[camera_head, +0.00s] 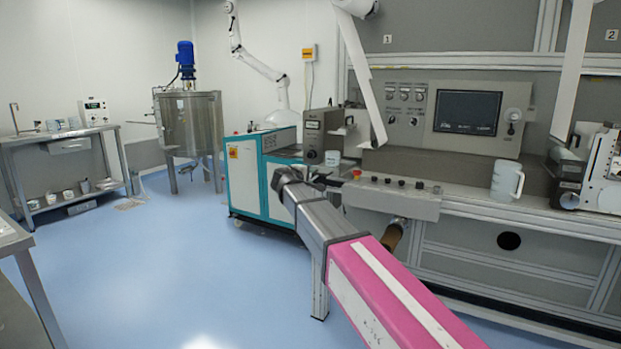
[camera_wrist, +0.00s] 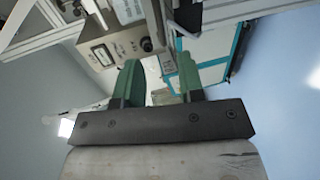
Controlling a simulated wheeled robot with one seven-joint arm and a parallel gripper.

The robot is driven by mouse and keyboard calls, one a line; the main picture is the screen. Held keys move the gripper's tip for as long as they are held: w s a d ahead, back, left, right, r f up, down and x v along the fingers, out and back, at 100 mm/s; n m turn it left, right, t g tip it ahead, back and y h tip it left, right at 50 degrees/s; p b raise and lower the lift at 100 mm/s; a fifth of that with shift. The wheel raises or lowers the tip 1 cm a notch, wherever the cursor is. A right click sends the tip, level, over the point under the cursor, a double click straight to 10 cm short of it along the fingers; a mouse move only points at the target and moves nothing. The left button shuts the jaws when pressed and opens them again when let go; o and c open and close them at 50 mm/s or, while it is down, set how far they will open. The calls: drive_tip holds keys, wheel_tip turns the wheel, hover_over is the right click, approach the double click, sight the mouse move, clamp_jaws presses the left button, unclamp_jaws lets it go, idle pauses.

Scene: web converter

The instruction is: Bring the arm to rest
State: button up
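My pink and grey arm reaches from the lower right into the middle of the head view, in front of the machine. The fingers of my gripper are hard to make out in the head view. In the wrist view, my gripper (camera_wrist: 158,80) shows two green fingers standing apart with a gap between them. Nothing is held in the gap. Beyond the fingers are a grey meter box (camera_wrist: 112,48) and the teal and white cabinet (camera_wrist: 207,55), both apart from the fingers.
The web converter's panel (camera_head: 468,112) stands at the right, with a white jug (camera_head: 507,181) on its ledge. The teal cabinet (camera_head: 246,180) is behind my arm. A steel tank (camera_head: 190,125) and a bench (camera_head: 60,138) stand farther left. The blue floor (camera_head: 150,260) is largely open.

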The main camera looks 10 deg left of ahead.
drive_tip(key=s+d+f+m+g, duration=0.4)
drive_tip(key=s+d+f, duration=0.1)
drive_tip(key=d+f, duration=0.75)
drive_tip(key=s+d+f+m+g, duration=0.3)
drive_tip(key=s+d+f+g, duration=0.15)
drive_tip(key=d+f, duration=0.8)
drive_tip(key=s+d+f+m+g+y, duration=0.2)
drive_tip(key=s+d+f, duration=0.4)
drive_tip(key=s, duration=0.4)
drive_tip(key=s+d+f+m+g+y, duration=0.3)
drive_tip(key=s+d+f+m+g, duration=0.1)
drive_tip(key=s+f, duration=0.4)
drive_tip(key=shift+s+d+m, duration=0.5)
drive_tip(key=shift+s+d, duration=0.65)
drive_tip(key=shift+s, duration=0.1)
